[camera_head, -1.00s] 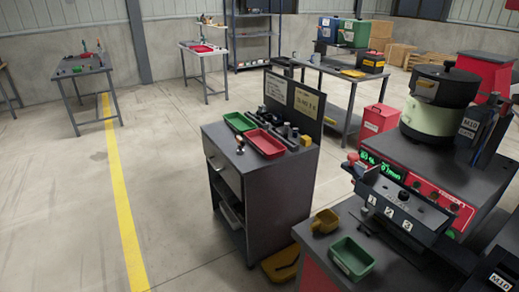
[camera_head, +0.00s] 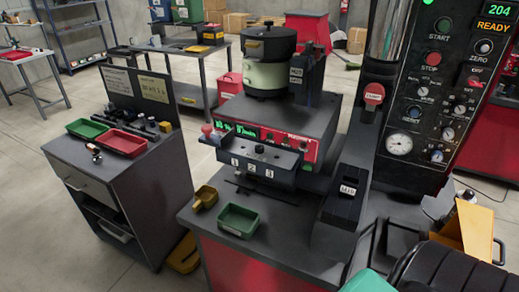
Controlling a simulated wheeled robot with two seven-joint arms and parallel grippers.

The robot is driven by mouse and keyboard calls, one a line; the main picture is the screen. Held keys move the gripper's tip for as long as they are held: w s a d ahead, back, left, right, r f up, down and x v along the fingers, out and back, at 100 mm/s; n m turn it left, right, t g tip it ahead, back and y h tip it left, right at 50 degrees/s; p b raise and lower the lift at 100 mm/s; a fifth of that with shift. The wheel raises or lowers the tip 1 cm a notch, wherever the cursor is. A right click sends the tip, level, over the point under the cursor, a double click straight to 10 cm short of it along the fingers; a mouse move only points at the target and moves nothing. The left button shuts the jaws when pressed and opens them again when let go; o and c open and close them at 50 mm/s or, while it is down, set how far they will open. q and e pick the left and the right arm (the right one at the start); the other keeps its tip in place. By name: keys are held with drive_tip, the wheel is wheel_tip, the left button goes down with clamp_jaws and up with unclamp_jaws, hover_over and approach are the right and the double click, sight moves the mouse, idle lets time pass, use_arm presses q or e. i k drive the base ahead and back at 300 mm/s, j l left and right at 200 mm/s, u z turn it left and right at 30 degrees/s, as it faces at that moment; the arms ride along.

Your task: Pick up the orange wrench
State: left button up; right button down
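I cannot make out an orange wrench in this view. Neither of my grippers is in view. A bench with a red front carries a feeder machine (camera_head: 275,125) with a black-lidded pot (camera_head: 266,76) on top. On the bench's front left lie a small yellow scoop (camera_head: 205,197) and a green tray (camera_head: 238,220). On the grey cabinet at the left are a green tray (camera_head: 87,128), a red tray (camera_head: 122,142) and several small dark parts too small to identify.
A tall control panel (camera_head: 440,95) stands at the right, with an orange-yellow angled piece (camera_head: 472,232) below it. A yellow object (camera_head: 184,254) lies low between the cabinet and bench. Floor (camera_head: 40,230) is clear at the left. Tables and shelving stand behind.

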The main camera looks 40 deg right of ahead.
sight(97, 160)
drive_tip(key=i+j+z, duration=0.1)
drive_tip(key=i+j, duration=0.45)
drive_tip(key=i+j+z, duration=0.1)
drive_tip(key=i+j, duration=0.45)
drive_tip(key=i+j+z, duration=0.1)
drive_tip(key=i+j, duration=0.4)
drive_tip(key=j, duration=0.25)
